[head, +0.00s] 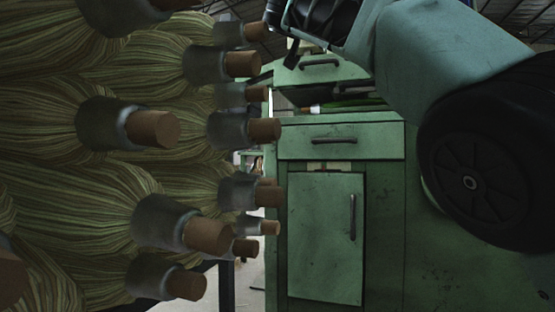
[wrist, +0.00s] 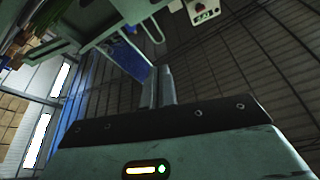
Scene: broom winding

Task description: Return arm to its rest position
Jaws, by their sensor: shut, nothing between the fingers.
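My gripper (wrist: 161,75) shows in the wrist view, its two grey fingers together and nothing between them. Its fingers point towards a dark panelled surface, apart from any object. In the head view my green arm reaches in from the upper right, with its dark wrist end at the top middle. The fingers cannot be made out clearly there. Several straw broom heads (head: 60,200) with grey collars and wooden handle ends (head: 152,130) fill the left of the head view. My wrist end is close to the upper handle ends in the picture; whether they touch cannot be told.
A green cabinet (head: 325,238) with a drawer (head: 335,141) and a door stands behind, both shut. A ledge above it holds a green item. The wrist view shows a green frame (wrist: 100,38), a blue panel (wrist: 135,70) and bright windows (wrist: 40,140).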

